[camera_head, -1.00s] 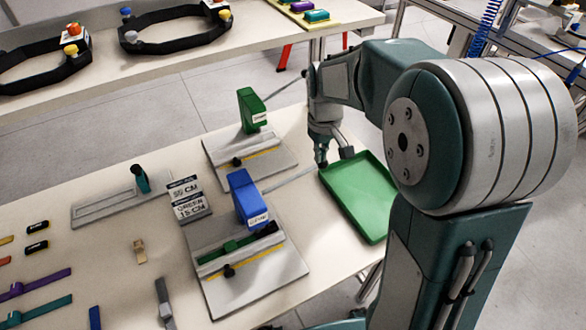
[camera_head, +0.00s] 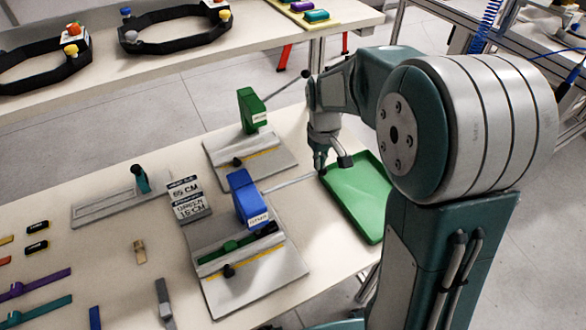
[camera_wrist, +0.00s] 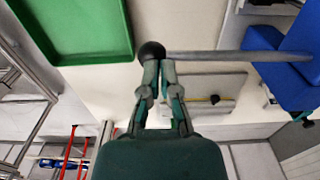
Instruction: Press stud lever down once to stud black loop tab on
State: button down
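The blue press (camera_head: 243,193) stands on a grey base plate (camera_head: 285,285) on the near table; its label is too small to read. A green strap (camera_head: 240,243) lies in its holder. Its grey lever (camera_head: 290,184) sticks out to the right, sloping slightly up. The lever's black ball knob (camera_wrist: 151,51) shows in the wrist view. My gripper (camera_head: 321,163) is at this knob, and in the wrist view (camera_wrist: 160,64) its fingers are nearly together with the tips against or just behind the knob. I cannot tell exact contact. I cannot pick out a black loop tab for certain.
A green tray (camera_head: 362,200) lies right beside my gripper. A green press (camera_head: 250,110) with its own raised lever stands behind the blue one. A sign block (camera_head: 188,198), straps and small black pieces (camera_head: 37,227) lie to the left.

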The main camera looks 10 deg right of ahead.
jog(key=shift+f, duration=1.05)
notch_tip(320, 180, up, 14)
dwell(1.9)
jog(key=shift+r, duration=0.1)
